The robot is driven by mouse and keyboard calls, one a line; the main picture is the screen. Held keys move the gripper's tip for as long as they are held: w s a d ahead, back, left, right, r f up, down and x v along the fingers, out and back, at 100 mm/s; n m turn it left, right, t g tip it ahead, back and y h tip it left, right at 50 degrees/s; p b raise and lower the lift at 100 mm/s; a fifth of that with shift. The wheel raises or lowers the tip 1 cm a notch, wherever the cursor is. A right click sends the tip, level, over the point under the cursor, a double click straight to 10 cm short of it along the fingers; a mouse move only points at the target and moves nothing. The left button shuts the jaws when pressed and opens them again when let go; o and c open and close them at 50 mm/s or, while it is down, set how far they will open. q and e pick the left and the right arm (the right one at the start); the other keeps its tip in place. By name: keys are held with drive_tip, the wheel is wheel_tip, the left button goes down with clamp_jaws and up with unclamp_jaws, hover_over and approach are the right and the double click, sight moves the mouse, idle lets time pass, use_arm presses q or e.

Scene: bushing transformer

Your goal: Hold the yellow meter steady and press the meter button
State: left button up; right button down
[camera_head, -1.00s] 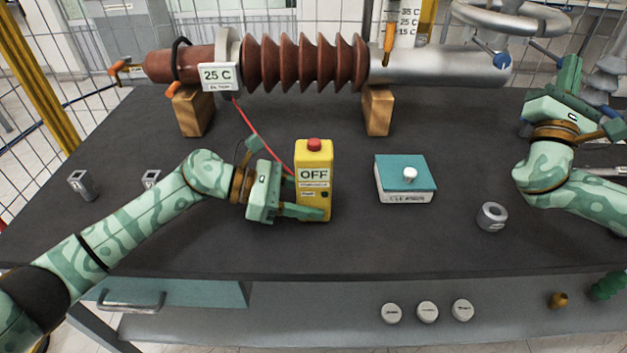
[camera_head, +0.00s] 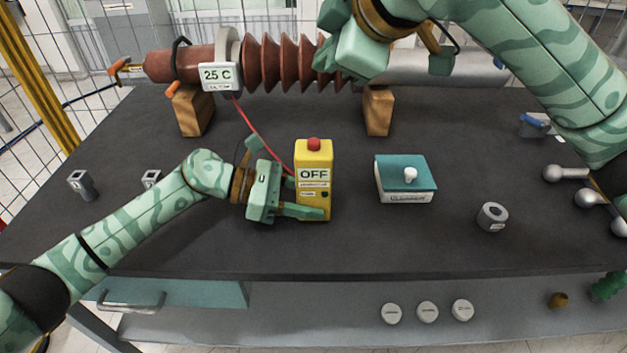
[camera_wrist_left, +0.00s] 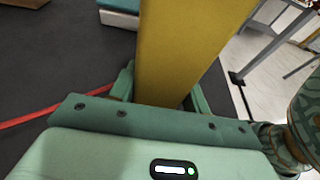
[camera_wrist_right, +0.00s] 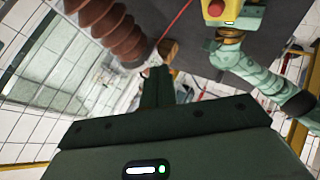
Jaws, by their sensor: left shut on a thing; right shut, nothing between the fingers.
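The yellow meter (camera_head: 314,205) stands upright on the dark table, with a red button (camera_head: 313,144) on top and a display reading OFF. My left gripper (camera_head: 300,203) is shut on the meter, its fingers on the meter's sides; the meter's yellow body also fills the middle of the left wrist view (camera_wrist_left: 185,50). My right gripper (camera_head: 335,65) is shut and empty, raised above and behind the meter, in front of the brown bushing in the picture. The right wrist view shows its closed fingers (camera_wrist_right: 157,85) and the red button (camera_wrist_right: 216,8) at the top edge.
The brown ribbed bushing (camera_head: 265,65) rests on wooden blocks (camera_head: 377,112) at the back. A red cable (camera_head: 262,135) runs from its 25 C tag (camera_head: 217,77) towards the meter. Right of the meter are a teal-topped cleaner box (camera_head: 405,175) and a grey nut (camera_head: 492,216).

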sight(320, 151)
drive_tip(key=shift+g+y, duration=0.3)
drive_tip(key=shift+g, duration=0.4)
drive_tip(key=shift+s+a+f, duration=0.15)
drive_tip(key=shift+s+f, duration=0.1)
drive_tip(key=shift+f, duration=1.35)
drive_tip(key=shift+s+a+f, duration=0.15)
drive_tip(key=shift+s+f, duration=0.1)
drive_tip(key=shift+f, duration=1.4)
drive_tip(key=shift+s+a+f, duration=0.15)
drive_tip(key=shift+s+f, duration=0.1)
drive_tip(key=shift+f, duration=1.35)
drive_tip(key=shift+f, duration=0.45)
drive_tip(key=shift+r, duration=0.45)
wheel_tip(320, 151, up, 6)
